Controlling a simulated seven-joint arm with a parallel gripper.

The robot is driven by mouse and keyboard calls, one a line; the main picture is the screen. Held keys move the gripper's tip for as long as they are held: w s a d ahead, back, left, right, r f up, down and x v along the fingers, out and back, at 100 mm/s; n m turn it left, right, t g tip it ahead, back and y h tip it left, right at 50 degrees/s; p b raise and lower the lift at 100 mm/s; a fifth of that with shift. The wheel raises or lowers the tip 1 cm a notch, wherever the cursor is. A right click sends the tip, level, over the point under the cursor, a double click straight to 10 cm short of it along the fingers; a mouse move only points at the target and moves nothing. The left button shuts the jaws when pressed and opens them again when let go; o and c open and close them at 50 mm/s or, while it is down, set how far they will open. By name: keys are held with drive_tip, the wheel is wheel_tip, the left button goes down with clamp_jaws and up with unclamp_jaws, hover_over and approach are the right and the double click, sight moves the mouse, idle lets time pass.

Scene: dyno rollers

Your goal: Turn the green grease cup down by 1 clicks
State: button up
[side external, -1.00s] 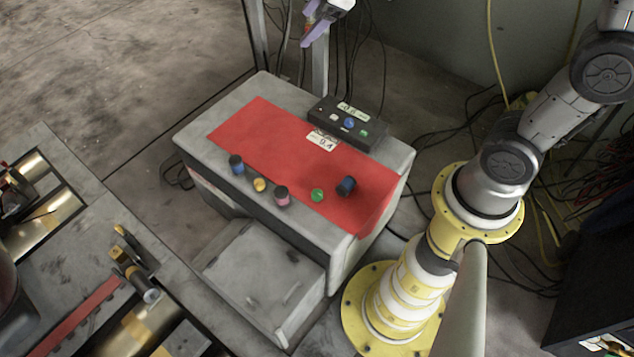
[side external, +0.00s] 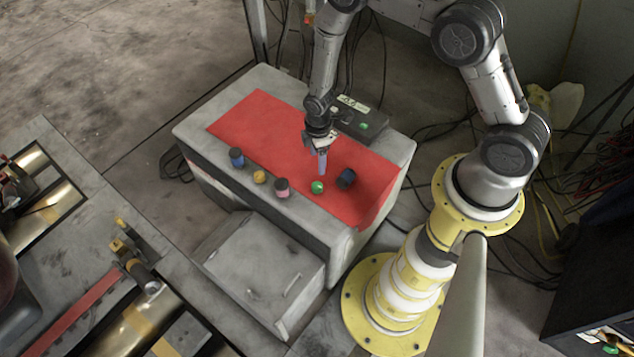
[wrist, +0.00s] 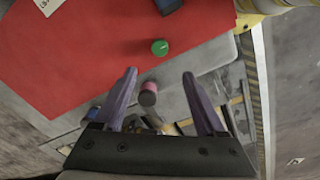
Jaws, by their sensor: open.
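The green grease cup (side external: 317,187) is a small round knob near the front edge of the red mat. In the wrist view the green cup (wrist: 159,47) shows a pale mark on its top and lies beyond the fingertips, roughly centred between them. My gripper (side external: 321,172) points down above the mat, just behind the green cup in the side view. In the wrist view my gripper (wrist: 160,72) has its two purple fingers spread with nothing between the tips. I cannot tell its exact height above the cup.
A dark blue cylinder (side external: 346,178) lies just right of the green cup. A pink and black cylinder (side external: 282,187), a yellow piece (side external: 260,176) and a blue cylinder (side external: 237,157) stand along the front edge. A dark control box (side external: 369,125) sits behind.

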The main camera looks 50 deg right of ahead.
sight(317, 185)
drive_tip(key=f, duration=1.3)
drive_tip(key=shift+w+d+f, duration=0.1)
drive_tip(key=shift+w+f, duration=0.1)
drive_tip(key=shift+f, duration=0.05)
drive_tip(key=shift+c, duration=0.2)
clamp_jaws()
